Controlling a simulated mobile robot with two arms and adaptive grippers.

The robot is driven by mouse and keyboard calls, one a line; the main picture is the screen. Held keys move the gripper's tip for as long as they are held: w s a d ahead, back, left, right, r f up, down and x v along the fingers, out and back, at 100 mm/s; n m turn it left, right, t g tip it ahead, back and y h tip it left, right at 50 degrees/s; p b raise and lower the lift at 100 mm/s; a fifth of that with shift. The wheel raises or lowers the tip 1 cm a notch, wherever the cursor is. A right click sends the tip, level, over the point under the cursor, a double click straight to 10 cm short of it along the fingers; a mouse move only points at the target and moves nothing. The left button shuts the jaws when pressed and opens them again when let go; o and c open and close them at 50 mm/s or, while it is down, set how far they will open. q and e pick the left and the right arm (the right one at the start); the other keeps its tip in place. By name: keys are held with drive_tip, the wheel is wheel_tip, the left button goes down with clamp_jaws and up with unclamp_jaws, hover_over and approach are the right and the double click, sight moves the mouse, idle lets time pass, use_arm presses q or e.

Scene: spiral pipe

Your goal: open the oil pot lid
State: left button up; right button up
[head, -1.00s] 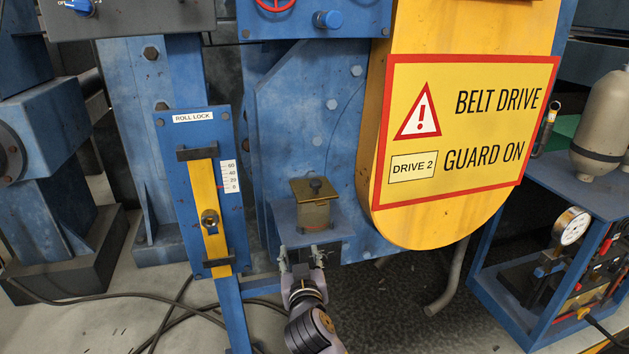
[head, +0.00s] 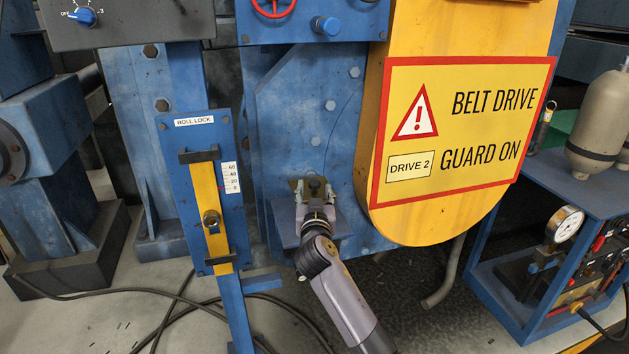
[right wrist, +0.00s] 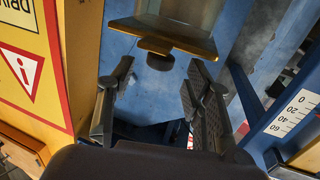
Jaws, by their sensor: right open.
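The pot body is mostly hidden behind my right gripper (head: 315,196). In the right wrist view, which is turned upside down, the lid (right wrist: 180,40) and its knob (right wrist: 157,54) are near the top, with the pot body (right wrist: 185,12) beyond. My right gripper (right wrist: 160,70) is open, its fingers on either side of the knob and apart from it. The lid lies flat on the pot. My left gripper is not in view.
The yellow belt guard (head: 440,210) stands close to the right of the pot. The roll lock panel (head: 185,205) stands to the left. A blue cart (head: 490,295) with a gauge is at the right. Cables (head: 130,292) lie on the floor at left.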

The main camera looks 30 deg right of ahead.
sight(315, 187)
drive_tip(key=shift+x, duration=2.15)
drive_tip(key=shift+c, duration=0.3)
clamp_jaws()
